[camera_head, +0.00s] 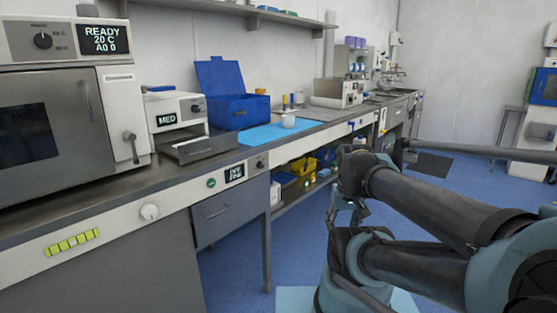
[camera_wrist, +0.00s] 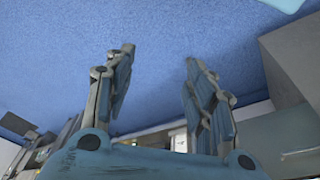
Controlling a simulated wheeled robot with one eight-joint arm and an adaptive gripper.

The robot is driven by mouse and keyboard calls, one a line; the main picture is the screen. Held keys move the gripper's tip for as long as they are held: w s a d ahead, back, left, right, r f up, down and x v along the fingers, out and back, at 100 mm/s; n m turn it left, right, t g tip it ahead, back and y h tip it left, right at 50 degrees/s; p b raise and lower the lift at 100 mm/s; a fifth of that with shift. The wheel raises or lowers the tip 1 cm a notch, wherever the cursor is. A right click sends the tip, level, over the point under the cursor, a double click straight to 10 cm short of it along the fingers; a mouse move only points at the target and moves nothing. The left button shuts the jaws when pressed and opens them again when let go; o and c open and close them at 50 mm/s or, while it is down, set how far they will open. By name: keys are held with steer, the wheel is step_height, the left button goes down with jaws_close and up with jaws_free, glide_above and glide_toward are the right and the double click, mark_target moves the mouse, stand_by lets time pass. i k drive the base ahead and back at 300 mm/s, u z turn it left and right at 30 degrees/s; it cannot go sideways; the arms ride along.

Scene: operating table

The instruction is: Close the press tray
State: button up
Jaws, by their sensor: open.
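The press is the small white and grey unit (camera_head: 172,112) on the bench, with a display reading MED. Its dark grey press tray (camera_head: 208,147) sticks out at the front, pulled open over the bench top. My gripper (camera_wrist: 158,78) is open and empty in the wrist view, its two fingers apart over blue floor. In the head view my arm reaches in from the right and its end is in front of the bench, well to the right of the tray and apart from it. The tray cannot be made out in the wrist view.
A large oven-like machine (camera_head: 60,115) stands left of the press. A blue open-lidded box (camera_head: 235,100) and a light blue mat (camera_head: 270,134) with a small white cup (camera_head: 287,121) lie to its right. A grey drawer (camera_head: 220,210) is under the bench. The floor before it is clear.

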mark_target(186, 154)
steer(key=z, duration=0.9)
steer(key=k, duration=1.25)
steer(key=u, duration=1.35)
steer(key=i, duration=0.5)
